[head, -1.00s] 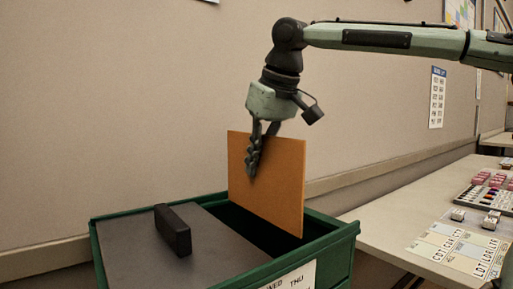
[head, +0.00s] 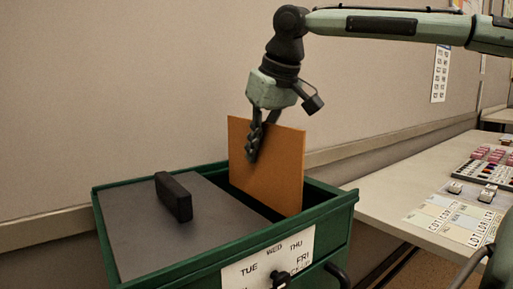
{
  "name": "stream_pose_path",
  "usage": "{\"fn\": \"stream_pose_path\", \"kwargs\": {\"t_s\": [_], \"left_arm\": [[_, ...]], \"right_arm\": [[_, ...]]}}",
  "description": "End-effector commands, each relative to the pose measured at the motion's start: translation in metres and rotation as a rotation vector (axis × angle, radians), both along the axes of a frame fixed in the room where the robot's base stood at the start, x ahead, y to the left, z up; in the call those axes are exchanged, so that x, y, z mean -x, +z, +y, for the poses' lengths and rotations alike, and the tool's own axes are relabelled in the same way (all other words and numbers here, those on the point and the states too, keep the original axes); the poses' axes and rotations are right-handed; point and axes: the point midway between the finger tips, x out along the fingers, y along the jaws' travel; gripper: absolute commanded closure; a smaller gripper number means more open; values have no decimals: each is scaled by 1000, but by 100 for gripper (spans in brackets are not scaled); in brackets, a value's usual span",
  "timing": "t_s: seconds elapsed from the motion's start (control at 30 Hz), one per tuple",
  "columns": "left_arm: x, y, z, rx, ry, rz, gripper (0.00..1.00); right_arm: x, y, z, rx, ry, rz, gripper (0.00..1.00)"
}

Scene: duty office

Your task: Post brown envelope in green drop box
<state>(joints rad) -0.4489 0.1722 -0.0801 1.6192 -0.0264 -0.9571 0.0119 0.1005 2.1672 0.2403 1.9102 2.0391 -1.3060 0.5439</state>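The brown envelope (head: 279,172) stands upright at the open right part of the green drop box (head: 187,271). My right gripper (head: 254,152) is shut on its upper left part. The envelope's lower end is over or just inside the dark opening (head: 243,196); how deep I cannot tell. A grey lid panel (head: 150,229) with a black block handle (head: 174,197) covers the left part of the box. My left gripper is not in view.
The box front has a white day label (head: 267,259), a black knob (head: 281,280) and a dark handle (head: 337,274). A table (head: 400,184) with label cards (head: 447,219) and a tray of small items (head: 485,170) stands at right. A wall is behind.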

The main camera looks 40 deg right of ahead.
Motion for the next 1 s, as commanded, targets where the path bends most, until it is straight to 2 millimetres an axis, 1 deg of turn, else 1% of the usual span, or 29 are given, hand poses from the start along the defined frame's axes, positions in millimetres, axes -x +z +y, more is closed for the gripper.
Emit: {"fn": "stream_pose_path", "kwargs": {"t_s": [0.03, 0.2, 0.23, 0.47, 0.57, 0.67, 1.0], "left_arm": [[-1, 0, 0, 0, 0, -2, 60], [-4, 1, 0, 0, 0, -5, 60], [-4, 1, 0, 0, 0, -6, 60], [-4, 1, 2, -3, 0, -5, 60], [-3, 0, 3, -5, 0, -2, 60], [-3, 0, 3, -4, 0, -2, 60], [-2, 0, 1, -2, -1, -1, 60]], "right_arm": [[0, 0, 0, 0, 0, 0, 93], [0, 0, 0, 0, 0, 0, 72], [0, 0, 0, 0, 0, 0, 71], [0, 0, 0, 0, 0, 0, 71], [1, 4, 0, 0, 0, -1, 71], [5, 14, 1, 0, -1, -2, 71], [33, 79, 3, 1, -1, -4, 71]]}}
